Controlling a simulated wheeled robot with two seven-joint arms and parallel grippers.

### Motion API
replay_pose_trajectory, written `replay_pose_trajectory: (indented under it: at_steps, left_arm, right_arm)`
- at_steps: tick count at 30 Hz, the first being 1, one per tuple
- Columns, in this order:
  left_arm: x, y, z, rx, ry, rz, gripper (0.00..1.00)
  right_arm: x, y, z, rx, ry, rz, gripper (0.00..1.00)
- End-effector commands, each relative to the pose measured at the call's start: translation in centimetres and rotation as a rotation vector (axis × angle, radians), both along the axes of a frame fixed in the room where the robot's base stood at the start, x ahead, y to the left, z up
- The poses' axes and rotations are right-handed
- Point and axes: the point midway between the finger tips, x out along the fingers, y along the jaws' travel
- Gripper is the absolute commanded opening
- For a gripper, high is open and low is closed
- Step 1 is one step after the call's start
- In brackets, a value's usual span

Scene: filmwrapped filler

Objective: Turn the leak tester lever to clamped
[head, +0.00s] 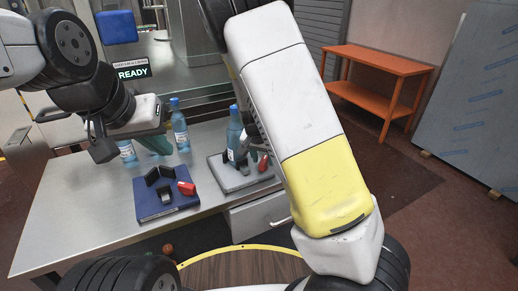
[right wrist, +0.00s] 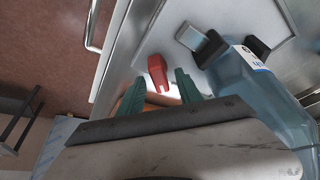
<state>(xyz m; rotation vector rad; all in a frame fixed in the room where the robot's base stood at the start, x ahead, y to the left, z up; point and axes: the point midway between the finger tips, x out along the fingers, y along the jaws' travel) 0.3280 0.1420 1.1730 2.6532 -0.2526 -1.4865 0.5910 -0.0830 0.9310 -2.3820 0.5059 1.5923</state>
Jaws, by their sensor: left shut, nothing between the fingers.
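A grey fixture (head: 232,183) holds an upright blue bottle (head: 235,135) and carries a red lever (head: 263,163). In the right wrist view this lever (right wrist: 158,72) lies just beyond and between my right fingertips, and the bottle (right wrist: 255,95) stands to the right. My right gripper (right wrist: 160,92) is open, its green fingers apart; in the head view it is mostly hidden behind my arm. A blue fixture (head: 150,208) with black jaws and another red lever (head: 187,188) is further left. My left gripper (head: 155,144) is shut and empty above the table, near the bottles.
A steel table (head: 80,205) carries both fixtures and more blue bottles (head: 180,130) at the back. A READY display (head: 132,72) hangs behind. A drawer handle (right wrist: 92,28) is left of the fixture. An orange bench (head: 380,62) stands far right.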

Motion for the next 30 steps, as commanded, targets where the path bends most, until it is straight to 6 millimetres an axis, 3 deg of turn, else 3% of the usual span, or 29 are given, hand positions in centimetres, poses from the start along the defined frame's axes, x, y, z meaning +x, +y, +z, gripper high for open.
replay_pose_trajectory:
  at_steps: [8, 21, 30]
  left_arm:
    - [0.0, 0.0, 0.0, 0.0, 0.0, 0.0, 0.0]
    - [0.0, 0.0, 0.0, 0.0, 0.0, 0.0, 0.0]
    - [0.0, 0.0, 0.0, 0.0, 0.0, 0.0, 0.0]
  right_arm:
    - [-0.1, 0.1, 0.3, 0.0, -0.001, 0.002, 0.42]
    - [-2.3, 1.2, 6.3, 0.001, -0.002, 0.003, 0.42]
    - [-2.7, 1.2, 7.2, -0.001, 0.001, 0.001, 0.42]
